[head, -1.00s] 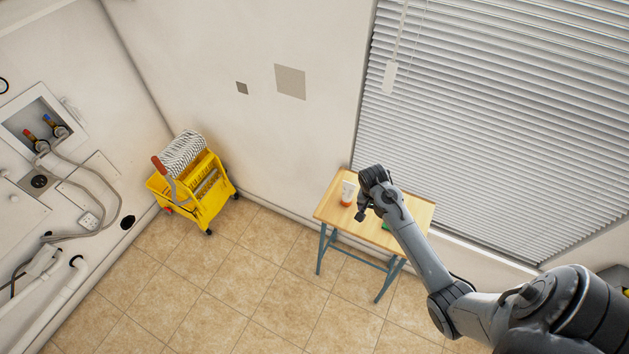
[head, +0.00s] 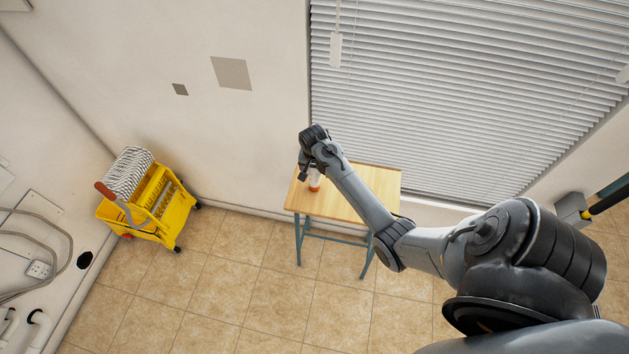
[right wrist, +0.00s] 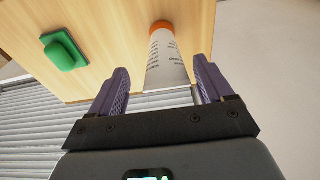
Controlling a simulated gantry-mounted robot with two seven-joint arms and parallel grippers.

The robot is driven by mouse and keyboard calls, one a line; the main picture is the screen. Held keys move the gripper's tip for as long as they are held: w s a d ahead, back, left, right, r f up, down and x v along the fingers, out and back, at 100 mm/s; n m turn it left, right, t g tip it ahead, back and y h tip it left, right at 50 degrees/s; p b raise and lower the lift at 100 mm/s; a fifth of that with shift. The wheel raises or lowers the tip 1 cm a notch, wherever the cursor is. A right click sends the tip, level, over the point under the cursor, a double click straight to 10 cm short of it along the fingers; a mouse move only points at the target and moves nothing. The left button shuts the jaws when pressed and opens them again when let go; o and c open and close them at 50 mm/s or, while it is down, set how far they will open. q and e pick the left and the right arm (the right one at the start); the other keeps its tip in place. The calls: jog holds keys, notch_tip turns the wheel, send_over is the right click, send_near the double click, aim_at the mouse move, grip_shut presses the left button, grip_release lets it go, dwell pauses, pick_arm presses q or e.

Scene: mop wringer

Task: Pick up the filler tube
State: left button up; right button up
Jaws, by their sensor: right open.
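The filler tube (head: 314,182) is a white tube with an orange cap, standing cap-down near the left end of the small wooden table. In the right wrist view the tube (right wrist: 168,62) shows dark print and lies between the two purple fingers. My right gripper (right wrist: 160,70) is open, with a gap visible on each side of the tube. In the head view the right gripper (head: 306,168) is over the table's left end, close by the tube, and partly hides it. My left gripper is not in view.
The wooden table (head: 345,206) stands below the window blinds (head: 450,90). A green object with a raised grip (right wrist: 64,52) lies on the table. A yellow mop bucket with wringer (head: 150,205) stands on the tiled floor to the left, away from my arm.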

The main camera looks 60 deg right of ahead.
aim_at(315, 173)
jog(key=shift+w+d+f, duration=0.15)
jog(key=shift+f, duration=0.75)
jog(key=shift+w+d+f, duration=0.1)
jog(key=shift+f, duration=0.85)
jog(key=shift+w+d+f, duration=0.15)
jog(key=shift+f, duration=0.75)
jog(key=shift+c, duration=0.3)
jog(key=c, duration=1.2)
jog(key=shift+o, duration=0.2)
jog(key=shift+r, duration=0.15)
jog(key=shift+r, duration=0.6)
notch_tip(315, 173, up, 3)
jog(key=shift+w+f, duration=0.1)
jog(key=shift+f, duration=0.1)
jog(key=s+d+r+b, duration=0.1)
jog(key=s+d+r, duration=0.6)
jog(key=s+d, duration=0.1)
jog(key=shift+s, duration=0.35)
